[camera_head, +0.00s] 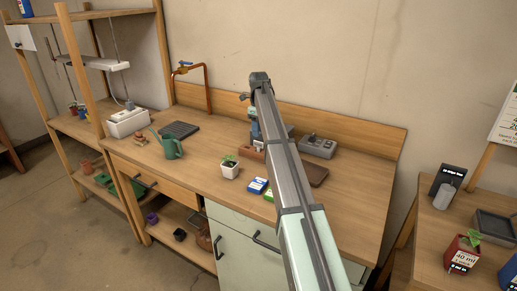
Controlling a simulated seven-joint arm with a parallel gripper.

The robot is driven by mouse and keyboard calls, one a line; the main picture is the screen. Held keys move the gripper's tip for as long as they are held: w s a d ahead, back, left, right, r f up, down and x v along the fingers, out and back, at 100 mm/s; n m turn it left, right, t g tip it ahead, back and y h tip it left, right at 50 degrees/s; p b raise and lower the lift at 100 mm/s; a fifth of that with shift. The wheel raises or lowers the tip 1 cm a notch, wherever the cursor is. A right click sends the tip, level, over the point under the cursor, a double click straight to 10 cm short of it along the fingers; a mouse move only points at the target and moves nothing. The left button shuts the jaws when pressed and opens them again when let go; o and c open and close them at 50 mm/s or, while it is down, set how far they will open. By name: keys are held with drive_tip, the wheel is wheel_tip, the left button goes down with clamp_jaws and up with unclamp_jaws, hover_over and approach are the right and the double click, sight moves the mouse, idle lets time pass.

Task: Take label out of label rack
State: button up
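My arm (280,150) reaches over the wooden bench, and its far end bends down behind the long link. My gripper (254,138) seems to be there, small and partly hidden, just above or at a low brown wooden holder (246,153). The holder may be the label rack, but I cannot tell for sure. No label can be made out in it. Whether the fingers are open or shut, or touch anything, does not show.
A white-potted plant (230,168), green watering can (170,145), dark tray (179,130) and copper tap (206,85) are left of my arm. A grey box (317,146) and brown board (312,173) are right. The bench's front right is clear.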

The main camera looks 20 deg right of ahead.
sight(258, 142)
drive_tip(key=shift+s+a+f, duration=0.1)
drive_tip(key=shift+s+f, duration=0.05)
drive_tip(key=shift+f, duration=3.35)
drive_tip(key=shift+c, duration=0.4)
clamp_jaws()
